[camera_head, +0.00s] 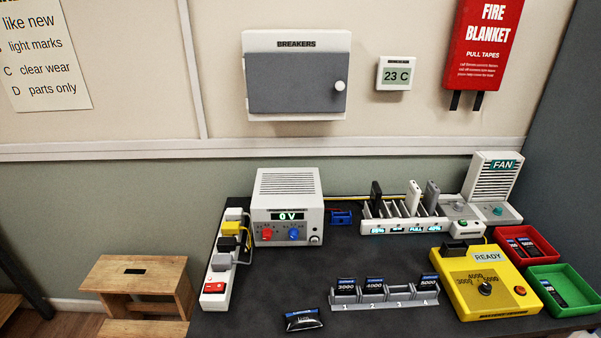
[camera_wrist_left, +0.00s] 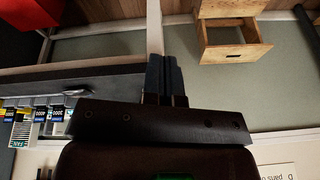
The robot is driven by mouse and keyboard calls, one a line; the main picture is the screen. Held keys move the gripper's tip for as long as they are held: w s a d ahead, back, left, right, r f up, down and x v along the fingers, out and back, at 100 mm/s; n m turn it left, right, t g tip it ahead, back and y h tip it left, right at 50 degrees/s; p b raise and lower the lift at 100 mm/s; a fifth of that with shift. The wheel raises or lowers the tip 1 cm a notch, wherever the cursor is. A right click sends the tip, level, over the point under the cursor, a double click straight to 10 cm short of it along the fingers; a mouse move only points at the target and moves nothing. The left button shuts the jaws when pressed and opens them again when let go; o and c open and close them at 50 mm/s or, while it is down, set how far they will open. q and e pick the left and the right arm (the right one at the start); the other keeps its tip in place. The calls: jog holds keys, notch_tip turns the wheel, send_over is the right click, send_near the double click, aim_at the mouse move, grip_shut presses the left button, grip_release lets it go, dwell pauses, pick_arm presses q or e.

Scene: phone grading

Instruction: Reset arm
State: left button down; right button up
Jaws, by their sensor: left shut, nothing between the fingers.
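My left gripper (camera_wrist_left: 164,62) shows in the left wrist view. Its two dark fingers are together with nothing between them. They point away from the camera, in free space, and touch nothing that I can see. No gripper or arm shows in the head view. My right gripper is in neither view.
The dark bench (camera_head: 255,300) holds a power supply (camera_head: 288,205), a yellow tester (camera_head: 480,280), a battery rack (camera_head: 385,298), a loose black pouch (camera_head: 301,319), a red bin (camera_head: 526,243) and a green bin (camera_head: 563,289). A wooden stool (camera_head: 137,275) stands left of the bench.

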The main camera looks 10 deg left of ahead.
pick_arm(q)
jog(key=w+f+t, duration=0.6)
jog(key=f+t, duration=0.1)
jog(key=f, duration=0.3)
jog(key=shift+w+f+m+t+h, duration=0.3)
jog(key=shift+w+f+t+h, duration=0.05)
jog(key=shift+w+t+h, duration=0.05)
jog(key=shift+d, duration=0.1)
dwell(1.2)
dwell(0.5)
jog(key=shift+s, duration=0.1)
